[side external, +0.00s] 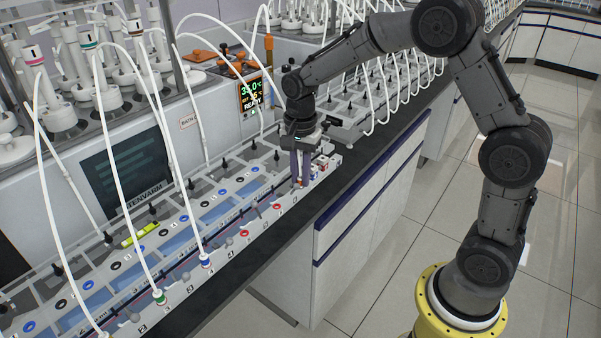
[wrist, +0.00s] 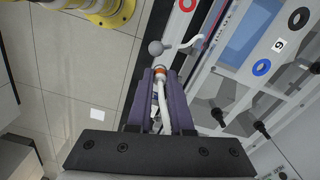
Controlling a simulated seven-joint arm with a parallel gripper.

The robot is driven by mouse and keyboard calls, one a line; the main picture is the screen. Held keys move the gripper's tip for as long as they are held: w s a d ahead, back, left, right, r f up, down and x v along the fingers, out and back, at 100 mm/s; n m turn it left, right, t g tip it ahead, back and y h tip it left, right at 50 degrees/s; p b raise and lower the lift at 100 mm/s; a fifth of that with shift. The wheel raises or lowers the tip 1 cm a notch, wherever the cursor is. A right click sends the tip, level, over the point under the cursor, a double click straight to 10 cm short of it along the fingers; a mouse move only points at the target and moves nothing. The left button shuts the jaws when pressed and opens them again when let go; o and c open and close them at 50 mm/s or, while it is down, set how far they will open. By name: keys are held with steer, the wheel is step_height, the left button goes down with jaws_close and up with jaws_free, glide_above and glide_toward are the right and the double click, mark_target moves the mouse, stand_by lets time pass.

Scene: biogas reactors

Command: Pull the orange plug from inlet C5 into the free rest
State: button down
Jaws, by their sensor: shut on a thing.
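My gripper (side external: 301,183) points down at the right end of the long grey rack (side external: 228,250). The plug's tip lies near the rack's front edge, close to a grey ball knob (wrist: 155,47). I cannot tell whether the plug is seated in an inlet or clear of it. I cannot identify inlet C5 or the free rest; the gripper hides part of this area.
Blue-ended (side external: 205,259) and green-ended (side external: 159,298) tubes arch up from the rack. A yellow-green vial-like item (side external: 141,235) lies on it. Small red-and-white blocks (side external: 326,163) stand beside my gripper. Open floor (side external: 390,245) lies in front of the bench.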

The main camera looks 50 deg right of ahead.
stand_by(0.4)
steer(key=c, duration=0.7)
jaws_free()
steer(key=shift+c, duration=0.2)
steer(key=shift+r, duration=0.1)
steer(key=s+r+t, duration=0.1)
steer(key=s+r, duration=0.1)
steer(key=r, duration=0.8)
steer(key=s+r+t, duration=0.1)
steer(key=s+r, duration=0.1)
steer(key=r, duration=0.7)
steer(key=s+a+r+n+t, duration=0.1)
steer(key=s+a+r+n, duration=0.15)
steer(key=s, duration=0.75)
steer(key=s+f+n+t, duration=0.2)
steer(key=s+f+n, duration=0.7)
steer(key=n, duration=0.3)
steer(key=shift+s+t, duration=0.3)
steer(key=shift+s, duration=0.5)
